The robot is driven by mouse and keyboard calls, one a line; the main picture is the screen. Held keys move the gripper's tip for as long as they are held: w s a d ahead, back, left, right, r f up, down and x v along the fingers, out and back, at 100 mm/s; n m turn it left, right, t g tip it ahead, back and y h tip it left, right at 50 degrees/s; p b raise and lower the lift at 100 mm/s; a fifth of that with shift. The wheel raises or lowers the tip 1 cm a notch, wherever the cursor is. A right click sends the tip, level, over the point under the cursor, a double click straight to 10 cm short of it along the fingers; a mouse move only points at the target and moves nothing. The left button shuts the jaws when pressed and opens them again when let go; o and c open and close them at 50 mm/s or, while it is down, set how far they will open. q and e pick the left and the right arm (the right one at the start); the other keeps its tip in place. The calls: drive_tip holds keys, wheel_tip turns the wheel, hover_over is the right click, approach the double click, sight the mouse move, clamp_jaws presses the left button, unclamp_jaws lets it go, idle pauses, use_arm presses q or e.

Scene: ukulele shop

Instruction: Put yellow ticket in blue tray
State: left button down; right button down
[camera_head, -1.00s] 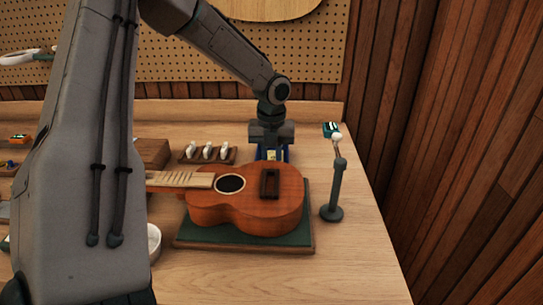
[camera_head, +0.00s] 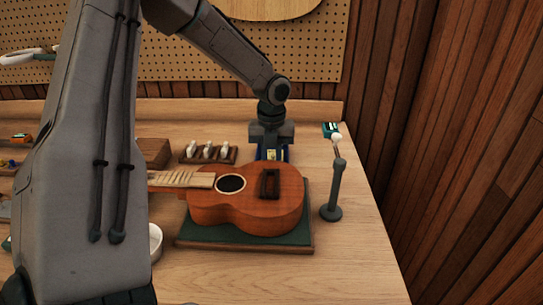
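The blue tray (camera_head: 259,154) stands on the workbench behind the ukulele and is mostly hidden by my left gripper and the ukulele body. A small yellow ticket (camera_head: 271,155) shows within the tray's outline, just below my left gripper (camera_head: 271,149). My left arm comes in from the left and bends down over the tray. The fingertips are small and dark, so I cannot tell whether they are open, or touching or apart from the ticket. My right gripper is not in view.
A brown ukulele (camera_head: 245,208) lies on a green mat (camera_head: 245,238) in front of the tray. A wooden rack (camera_head: 208,156) stands left. The front right bench is clear.

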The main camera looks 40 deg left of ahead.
use_arm(q)
drive_tip(key=c, duration=0.9)
unclamp_jaws()
drive_tip(key=shift+r+p, duration=0.9)
drive_tip(key=shift+p, duration=0.05)
drive_tip(key=shift+r+p, duration=2.6)
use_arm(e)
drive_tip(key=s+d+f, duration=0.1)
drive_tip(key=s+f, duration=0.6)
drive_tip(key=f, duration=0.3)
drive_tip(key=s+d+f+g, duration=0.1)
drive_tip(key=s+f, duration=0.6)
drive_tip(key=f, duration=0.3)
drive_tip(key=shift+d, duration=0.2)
